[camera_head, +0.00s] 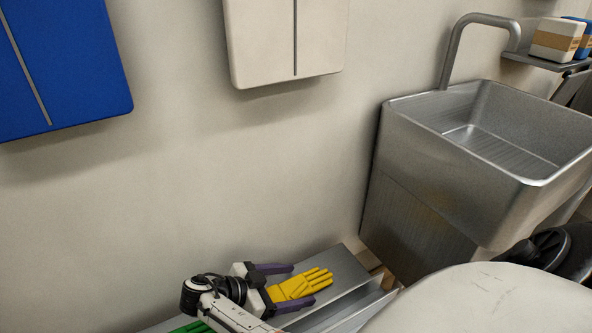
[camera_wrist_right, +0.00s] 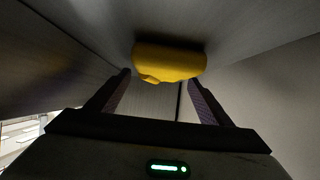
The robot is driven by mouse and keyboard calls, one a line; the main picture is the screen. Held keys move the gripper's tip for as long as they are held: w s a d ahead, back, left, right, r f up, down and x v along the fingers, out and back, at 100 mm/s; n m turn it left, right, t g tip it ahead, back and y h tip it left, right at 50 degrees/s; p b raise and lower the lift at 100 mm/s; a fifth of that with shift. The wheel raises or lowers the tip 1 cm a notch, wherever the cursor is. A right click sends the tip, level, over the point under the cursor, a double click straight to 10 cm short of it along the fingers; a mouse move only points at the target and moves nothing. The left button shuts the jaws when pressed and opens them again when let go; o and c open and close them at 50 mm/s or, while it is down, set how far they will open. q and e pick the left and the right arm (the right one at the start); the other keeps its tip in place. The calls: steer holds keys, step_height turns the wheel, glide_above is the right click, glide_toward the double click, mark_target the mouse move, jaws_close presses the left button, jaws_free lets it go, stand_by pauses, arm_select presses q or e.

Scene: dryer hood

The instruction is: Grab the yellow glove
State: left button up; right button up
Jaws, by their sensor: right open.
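The yellow glove (camera_head: 302,286) lies on a grey metal shelf (camera_head: 345,271) low against the wall, its fingers pointing right. My right gripper (camera_head: 290,284) is open, with one dark finger on the far side of the glove and one on the near side. In the right wrist view, the glove (camera_wrist_right: 169,62) shows as a rounded yellow shape ahead of the two open fingers (camera_wrist_right: 160,90). Whether the fingers touch it, I cannot tell. My left gripper is not in view.
A green item (camera_head: 192,327) lies on the shelf at the left, partly cut off. A steel sink (camera_head: 440,150) stands to the right. A pale rounded surface (camera_head: 490,305) fills the lower right. Blue (camera_head: 60,65) and white (camera_head: 285,40) wall units hang above.

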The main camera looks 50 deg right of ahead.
steer(key=c, duration=1.1)
